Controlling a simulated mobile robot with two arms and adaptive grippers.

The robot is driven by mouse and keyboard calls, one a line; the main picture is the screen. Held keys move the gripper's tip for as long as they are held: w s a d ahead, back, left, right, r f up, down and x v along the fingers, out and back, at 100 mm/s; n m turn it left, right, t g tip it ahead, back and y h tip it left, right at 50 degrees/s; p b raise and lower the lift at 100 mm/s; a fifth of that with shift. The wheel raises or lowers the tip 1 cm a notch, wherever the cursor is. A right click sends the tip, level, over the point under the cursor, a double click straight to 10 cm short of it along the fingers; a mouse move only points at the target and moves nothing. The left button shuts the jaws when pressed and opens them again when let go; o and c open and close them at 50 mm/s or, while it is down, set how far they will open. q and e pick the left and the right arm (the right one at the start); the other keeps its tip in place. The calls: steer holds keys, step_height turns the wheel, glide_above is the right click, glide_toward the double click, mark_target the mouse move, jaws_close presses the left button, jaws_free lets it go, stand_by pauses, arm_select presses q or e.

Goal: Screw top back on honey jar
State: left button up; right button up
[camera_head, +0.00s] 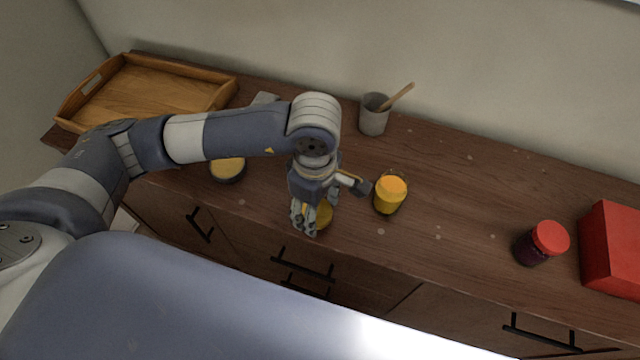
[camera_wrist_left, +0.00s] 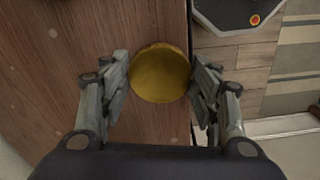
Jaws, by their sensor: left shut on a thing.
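My left gripper (camera_head: 312,222) is above the front edge of the wooden counter. In the left wrist view its fingers (camera_wrist_left: 163,88) are shut on a round gold lid (camera_wrist_left: 160,72), one on each side. Part of the lid (camera_head: 324,213) shows beside the fingers in the head view. I cannot tell whether it touches the counter or has anything under it. A jar with amber-yellow contents (camera_head: 389,196) stands upright to the right of the gripper, apart from it. I cannot tell whether its orange-yellow top is a cover. My right gripper is not in view.
A dark container with a yellow top (camera_head: 227,169) stands left, partly behind my arm. A wooden tray (camera_head: 150,88) lies at the back left. A grey cup with a stick (camera_head: 373,115) is behind. A red-topped jar (camera_head: 541,243) and red box (camera_head: 612,250) are right.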

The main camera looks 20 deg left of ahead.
arm_select(q)
steer(key=s+d+b, duration=0.1)
steer(key=s, duration=0.5)
steer(key=shift+s+d+r, duration=0.25)
steer(key=shift+s+r, duration=0.05)
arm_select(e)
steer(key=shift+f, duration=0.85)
